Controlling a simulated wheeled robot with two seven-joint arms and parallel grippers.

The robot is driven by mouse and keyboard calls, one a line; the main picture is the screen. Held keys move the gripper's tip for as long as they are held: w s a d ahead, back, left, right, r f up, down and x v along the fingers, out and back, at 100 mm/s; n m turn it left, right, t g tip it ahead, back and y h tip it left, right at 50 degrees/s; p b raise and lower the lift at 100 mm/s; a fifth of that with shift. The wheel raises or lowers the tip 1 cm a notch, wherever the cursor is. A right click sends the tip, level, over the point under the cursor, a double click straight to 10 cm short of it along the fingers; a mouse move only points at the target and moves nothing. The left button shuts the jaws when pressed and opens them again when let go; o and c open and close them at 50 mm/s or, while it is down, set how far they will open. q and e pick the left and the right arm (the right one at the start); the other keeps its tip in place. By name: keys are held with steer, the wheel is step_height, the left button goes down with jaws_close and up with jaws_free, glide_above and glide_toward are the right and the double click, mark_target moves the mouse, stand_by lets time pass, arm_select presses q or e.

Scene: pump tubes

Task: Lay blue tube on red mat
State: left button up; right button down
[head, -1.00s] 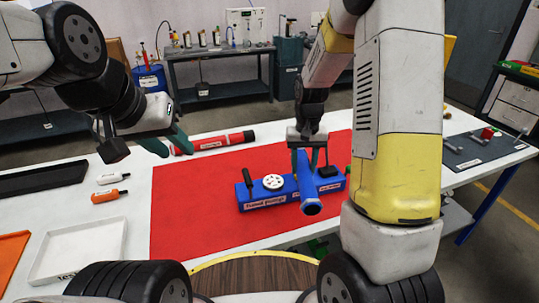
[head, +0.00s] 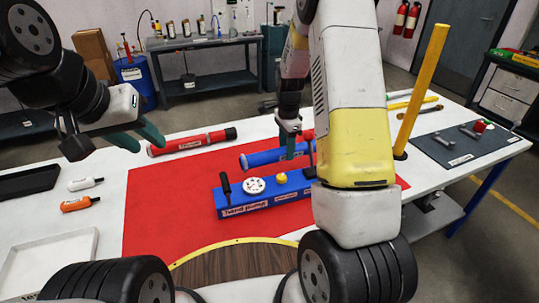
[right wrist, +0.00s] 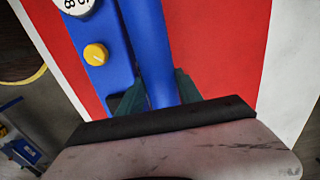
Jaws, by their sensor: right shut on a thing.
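The blue tube (head: 264,158) is level and sideways just behind the hand pump, over the red mat (head: 165,205). I cannot tell whether it touches the mat. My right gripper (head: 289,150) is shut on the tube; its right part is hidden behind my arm. The tube also shows between the fingers in the right wrist view (right wrist: 148,45), running alongside the pump with red mat beside it. My left gripper (head: 137,140) is open and empty above the table, left of the mat's back corner.
A red tube (head: 192,141) lies at the mat's back edge. A yellow tube (head: 421,92) stands upright at right. The mat's left part is clear.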

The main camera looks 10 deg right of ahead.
steer(key=shift+f, duration=3.2)
steer(key=shift+f, duration=0.1)
steer(key=c, duration=1.1)
jaws_free()
